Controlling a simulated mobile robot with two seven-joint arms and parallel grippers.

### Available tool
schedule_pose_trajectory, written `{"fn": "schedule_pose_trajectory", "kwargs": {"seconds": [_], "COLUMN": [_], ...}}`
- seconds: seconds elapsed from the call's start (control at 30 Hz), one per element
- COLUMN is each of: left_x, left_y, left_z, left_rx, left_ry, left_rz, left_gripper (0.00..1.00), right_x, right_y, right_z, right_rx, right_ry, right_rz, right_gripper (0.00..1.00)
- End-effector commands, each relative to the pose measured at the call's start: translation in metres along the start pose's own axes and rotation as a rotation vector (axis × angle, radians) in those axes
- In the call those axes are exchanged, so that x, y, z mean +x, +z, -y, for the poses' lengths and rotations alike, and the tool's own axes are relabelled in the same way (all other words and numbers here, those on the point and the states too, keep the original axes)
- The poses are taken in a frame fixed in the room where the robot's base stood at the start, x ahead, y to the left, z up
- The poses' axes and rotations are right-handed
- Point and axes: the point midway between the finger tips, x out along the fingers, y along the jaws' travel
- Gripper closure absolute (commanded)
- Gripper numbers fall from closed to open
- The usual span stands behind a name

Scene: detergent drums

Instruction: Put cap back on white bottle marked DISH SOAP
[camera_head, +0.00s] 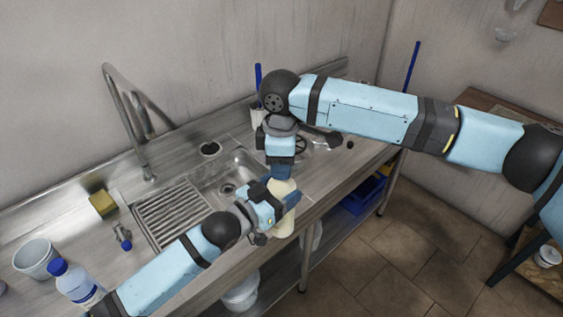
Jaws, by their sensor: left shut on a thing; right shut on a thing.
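The white bottle (284,222), cream-white in this light, is upright at the front edge of the counter, beside the sink. My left gripper (272,203) comes in from the left and is shut around the bottle's body. The bottle's label cannot be read, as the gripper covers part of it. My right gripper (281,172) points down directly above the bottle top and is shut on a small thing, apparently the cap. Its fingers hide the cap and the bottle's neck, so I cannot tell whether cap and neck touch.
A steel sink (236,172) and ribbed drainer lie behind and left of the bottle. A tall tap (140,130), a yellow sponge (103,204), a white bucket (35,258) and a blue-capped bottle (76,283) are on the left. A blue crate (362,196) sits under the counter.

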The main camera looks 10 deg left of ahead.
Motion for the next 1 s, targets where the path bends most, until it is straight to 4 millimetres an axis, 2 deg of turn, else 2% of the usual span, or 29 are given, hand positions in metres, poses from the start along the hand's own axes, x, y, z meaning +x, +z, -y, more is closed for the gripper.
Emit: {"fn": "schedule_pose_trajectory", "kwargs": {"seconds": [0.1, 0.13, 0.23, 0.27, 0.53, 0.63, 0.77, 1.0], "left_x": [0.000, 0.000, 0.000, 0.000, 0.000, 0.000, 0.000, 0.000], "left_y": [-0.002, -0.002, -0.002, -0.002, -0.002, -0.002, -0.002, -0.002], "left_z": [-0.001, -0.001, -0.001, -0.001, 0.000, 0.000, 0.000, 0.000], "left_rx": [0.001, 0.001, 0.001, 0.001, 0.001, 0.001, 0.001, 0.001], "left_ry": [0.001, 0.002, 0.002, 0.001, 0.001, 0.001, 0.001, 0.001], "left_rz": [-0.003, -0.004, -0.004, -0.004, -0.003, -0.003, -0.003, -0.003], "left_gripper": [0.97, 0.97, 0.97, 0.97, 0.97, 0.97, 0.97, 0.97], "right_x": [0.000, 0.000, 0.000, 0.000, -0.001, -0.008, -0.028, -0.080], "right_y": [0.000, 0.000, 0.000, 0.000, 0.000, 0.000, 0.000, 0.000], "right_z": [-0.001, -0.001, -0.001, -0.001, -0.001, -0.001, -0.001, -0.001], "right_rx": [0.000, 0.000, 0.000, -0.001, -0.001, -0.001, -0.001, -0.001], "right_ry": [0.001, 0.001, 0.001, 0.001, 0.001, 0.002, 0.003, 0.002], "right_rz": [0.000, 0.000, 0.000, 0.000, 0.000, -0.002, -0.002, -0.001], "right_gripper": [0.94, 0.64, 0.41, 0.36, 0.36, 0.36, 0.36, 0.36]}}
